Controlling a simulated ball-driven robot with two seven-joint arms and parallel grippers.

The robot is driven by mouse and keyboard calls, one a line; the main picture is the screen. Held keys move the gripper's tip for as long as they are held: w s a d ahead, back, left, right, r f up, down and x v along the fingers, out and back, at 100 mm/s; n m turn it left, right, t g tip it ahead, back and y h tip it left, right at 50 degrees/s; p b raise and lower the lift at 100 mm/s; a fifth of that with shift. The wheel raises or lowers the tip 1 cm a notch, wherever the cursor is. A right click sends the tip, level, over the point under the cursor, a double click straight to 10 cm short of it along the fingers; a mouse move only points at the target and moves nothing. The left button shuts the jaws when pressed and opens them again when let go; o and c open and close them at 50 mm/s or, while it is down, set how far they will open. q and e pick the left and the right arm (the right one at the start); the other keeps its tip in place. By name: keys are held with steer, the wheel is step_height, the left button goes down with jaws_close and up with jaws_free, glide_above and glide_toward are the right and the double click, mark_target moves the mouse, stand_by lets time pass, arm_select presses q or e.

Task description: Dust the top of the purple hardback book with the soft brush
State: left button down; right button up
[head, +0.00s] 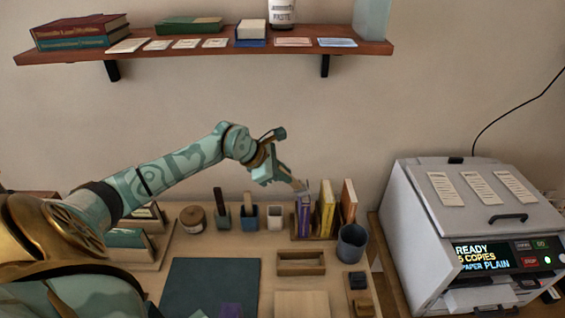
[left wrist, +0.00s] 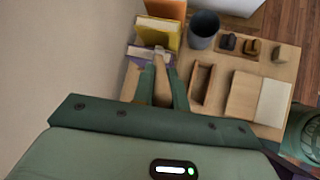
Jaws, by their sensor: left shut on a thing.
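My left gripper (head: 283,176) is shut on the soft brush (head: 298,185), which points down and to the right. The purple hardback book (head: 303,217) stands upright at the left of a short row in a wooden rack. The brush head is at the top of this book; I cannot tell for sure whether it touches. In the left wrist view the brush's wooden handle (left wrist: 161,90) lies between the fingers, and its pale head overlaps the purple book (left wrist: 138,52). My right gripper is not in view.
A yellow book (head: 327,207) and an orange book (head: 348,201) stand right of the purple one. A dark cup (head: 352,243) is in front of them. Small pots (head: 275,218) and a jar (head: 193,219) stand to the left. A shelf (head: 200,55) hangs above; a copier (head: 440,250) is at the right.

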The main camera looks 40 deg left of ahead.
arm_select(q)
steer(key=shift+s+d, duration=0.45)
steer(key=shift+s, duration=0.05)
steer(key=shift+r+p, duration=2.2)
steer(key=shift+r, duration=0.8)
steer(key=shift+r+p, duration=0.95)
steer(key=shift+r, duration=0.6)
steer(key=shift+f, duration=0.15)
